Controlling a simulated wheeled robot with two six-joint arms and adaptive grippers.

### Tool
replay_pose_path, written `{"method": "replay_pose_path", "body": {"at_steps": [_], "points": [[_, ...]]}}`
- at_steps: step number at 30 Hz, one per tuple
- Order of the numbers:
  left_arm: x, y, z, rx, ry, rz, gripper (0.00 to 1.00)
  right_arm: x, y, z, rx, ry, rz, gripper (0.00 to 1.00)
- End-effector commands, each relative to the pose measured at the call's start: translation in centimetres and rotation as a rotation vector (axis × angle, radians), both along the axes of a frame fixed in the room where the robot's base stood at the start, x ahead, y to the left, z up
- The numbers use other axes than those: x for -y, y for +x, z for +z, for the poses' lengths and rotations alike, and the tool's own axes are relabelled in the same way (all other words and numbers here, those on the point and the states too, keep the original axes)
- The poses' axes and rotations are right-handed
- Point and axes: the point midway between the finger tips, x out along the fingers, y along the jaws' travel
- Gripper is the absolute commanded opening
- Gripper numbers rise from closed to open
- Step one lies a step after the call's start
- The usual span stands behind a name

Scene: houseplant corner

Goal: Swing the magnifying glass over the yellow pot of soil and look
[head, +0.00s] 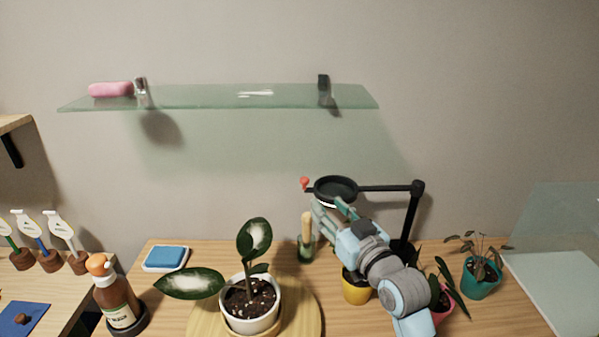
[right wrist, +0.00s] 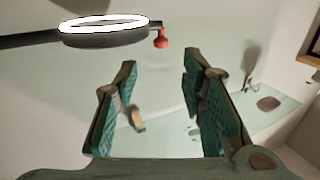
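The magnifying glass (head: 335,179) is a black ring on a jointed black arm (head: 388,188) from a dark post at the right. A red knob (head: 305,183) sticks out from the ring's left side. In the right wrist view the ring (right wrist: 104,38) has a lit white underside, and the knob (right wrist: 162,40) lies beyond the fingertips, not between them. My right gripper (head: 329,205) is open and empty just below the ring; its teal fingers spread in the wrist view (right wrist: 160,75). The yellow pot (head: 355,292) stands below, partly hidden by my right arm. My left gripper is out of view.
A white pot (head: 249,324) with a large-leaved plant stands on a round wooden board. Nearby are a brown spray bottle (head: 117,298), a blue sponge (head: 166,257), a pink pot (head: 441,306) and a teal pot (head: 480,284). A glass shelf (head: 210,98) hangs on the wall above.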

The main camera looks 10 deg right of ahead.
Motion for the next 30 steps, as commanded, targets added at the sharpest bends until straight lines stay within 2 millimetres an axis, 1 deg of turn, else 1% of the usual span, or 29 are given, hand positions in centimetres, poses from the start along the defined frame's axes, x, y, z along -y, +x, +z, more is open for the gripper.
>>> {"method": "replay_pose_path", "body": {"at_steps": [2,5,8,12,16,18,21,29,30], "points": [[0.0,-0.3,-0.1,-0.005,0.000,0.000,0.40,-0.1,1.0,0.0,0.000,0.001,-0.001,0.37],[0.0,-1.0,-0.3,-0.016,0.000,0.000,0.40,-0.4,3.0,0.0,0.000,0.002,-0.002,0.37],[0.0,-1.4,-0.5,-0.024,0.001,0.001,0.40,-0.9,5.5,0.0,0.001,0.002,-0.003,0.37],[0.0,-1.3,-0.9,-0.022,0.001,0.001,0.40,-1.5,9.2,-0.2,0.000,0.002,-0.003,0.37],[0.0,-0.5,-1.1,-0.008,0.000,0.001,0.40,-1.9,11.8,-0.2,-0.001,0.000,-0.004,0.37],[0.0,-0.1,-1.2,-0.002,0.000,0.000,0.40,-2.1,12.7,-0.2,-0.001,0.001,-0.004,0.37],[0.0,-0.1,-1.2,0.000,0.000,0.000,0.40,-2.2,13.4,-0.1,0.001,0.000,-0.004,0.37],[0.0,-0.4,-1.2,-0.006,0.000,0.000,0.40,-2.2,13.6,-0.2,0.000,0.000,-0.004,0.37],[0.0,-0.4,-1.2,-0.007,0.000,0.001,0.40,-2.2,13.6,-0.2,0.000,0.000,-0.004,0.32]]}}
